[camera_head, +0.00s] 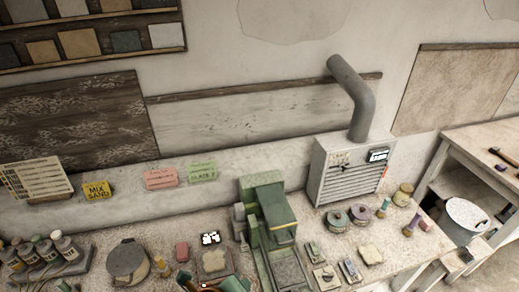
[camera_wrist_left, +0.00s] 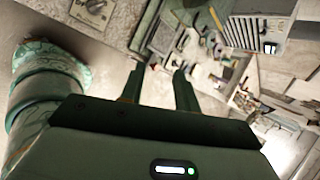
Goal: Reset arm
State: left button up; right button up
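The task names no object apart from my arm. In the left wrist view my left gripper (camera_wrist_left: 158,72) shows two dark fingers standing apart with nothing between them. It is open and empty, and the bench and its items lie beyond the fingertips. A worn green, rounded part stands at the left of that view. My right gripper is in neither view.
A white bucket (camera_head: 465,218) stands at right. A wall rises behind.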

pick_arm(q)
jog(key=s+a+r+n+y, duration=0.2)
jog(key=a+r+n+y, duration=0.1)
jog(key=a+n, duration=0.45)
jog(key=s+a+r+n+y, duration=0.2)
jog(key=s+a+n+y, duration=0.1)
jog(key=a+n, duration=0.5)
jog(key=s+a+r+n+y, duration=0.25)
jog(key=a+n, duration=0.35)
jog(key=a, duration=0.3)
jog(key=s+d+f+g+h+b, duration=0.1)
jog(key=d+f+h+b, duration=0.35)
jog(key=f, duration=1.45)
jog(key=s+d+f+g+y+b, duration=0.15)
jog(key=f+b, duration=0.65)
jog(key=f, duration=1)
jog(key=s+f+n+g+h+b, duration=0.1)
jog(key=s+f+b, duration=0.5)
jog(key=s+f, duration=0.4)
jog(key=s+f+n+g+h+b, duration=0.1)
jog(key=s+f+b, duration=0.4)
jog(key=s+f, duration=0.6)
notch_tip(320, 180, down, 9)
jog(key=shift+s+a+r+n+g+b, duration=0.15)
jog(key=shift+a+n+g+b, duration=0.25)
jog(key=shift+n+g, duration=0.2)
jog(key=shift+a, duration=0.1)
